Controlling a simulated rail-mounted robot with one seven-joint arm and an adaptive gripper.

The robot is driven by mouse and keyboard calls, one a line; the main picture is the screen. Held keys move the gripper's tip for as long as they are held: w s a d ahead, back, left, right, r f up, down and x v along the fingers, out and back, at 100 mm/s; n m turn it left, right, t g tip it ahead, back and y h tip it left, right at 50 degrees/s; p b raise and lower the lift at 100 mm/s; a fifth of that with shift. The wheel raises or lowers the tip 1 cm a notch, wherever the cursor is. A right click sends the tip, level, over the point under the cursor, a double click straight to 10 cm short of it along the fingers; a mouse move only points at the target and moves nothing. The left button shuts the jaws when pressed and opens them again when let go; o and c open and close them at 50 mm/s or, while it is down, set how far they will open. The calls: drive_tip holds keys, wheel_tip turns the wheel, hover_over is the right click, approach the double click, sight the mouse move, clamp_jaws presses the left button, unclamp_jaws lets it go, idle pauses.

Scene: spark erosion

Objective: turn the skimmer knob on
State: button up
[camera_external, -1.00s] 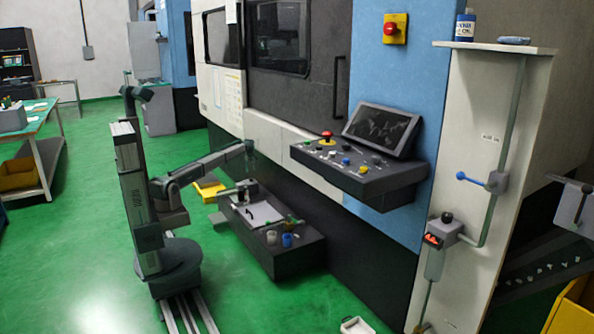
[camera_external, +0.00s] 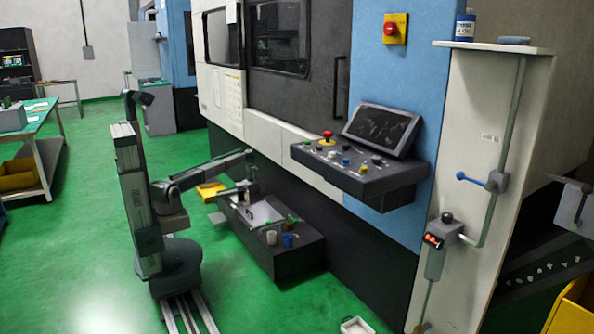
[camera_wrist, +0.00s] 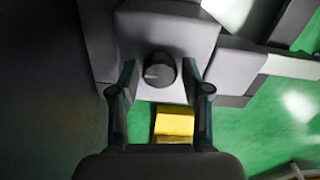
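A dark round knob (camera_wrist: 159,70) with a pale pointer mark sits on a grey box (camera_wrist: 190,30) in the wrist view. The mark points to the left. My gripper (camera_wrist: 160,80) is open, with one finger on each side of the knob and gaps visible between fingers and knob. In the external view my gripper (camera_external: 248,190) is low over the back left end of the dark low unit (camera_external: 290,262). The knob is too small to make out there.
The low unit carries a pale sheet (camera_external: 262,213), a white cup and a blue cup (camera_external: 288,240). A yellow bin (camera_external: 210,189) is behind it; yellow also shows below the knob (camera_wrist: 174,124). The machine's control panel (camera_external: 360,172) overhangs to the right.

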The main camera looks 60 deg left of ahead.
drive_tip(key=c, duration=0.7)
drive_tip(key=shift+r+m+p, duration=0.15)
drive_tip(key=shift+m+p, duration=0.15)
drive_tip(key=shift+p, duration=0.25)
drive_tip(key=shift+r+m+p, duration=0.1)
drive_tip(key=shift+m+p, duration=0.4)
drive_tip(key=shift+p, duration=0.3)
drive_tip(key=m+p, duration=0.4)
drive_tip(key=p, duration=0.1)
drive_tip(key=m+p, duration=0.5)
drive_tip(key=m, duration=0.1)
drive_tip(key=shift+m, duration=0.3)
drive_tip(key=m+p, duration=0.1)
drive_tip(key=m, duration=0.1)
drive_tip(key=m+p, duration=0.1)
drive_tip(key=m, duration=0.2)
drive_tip(key=shift+f+m+p, duration=0.2)
drive_tip(key=shift+m+p, duration=0.1)
drive_tip(key=shift+p, duration=0.1)
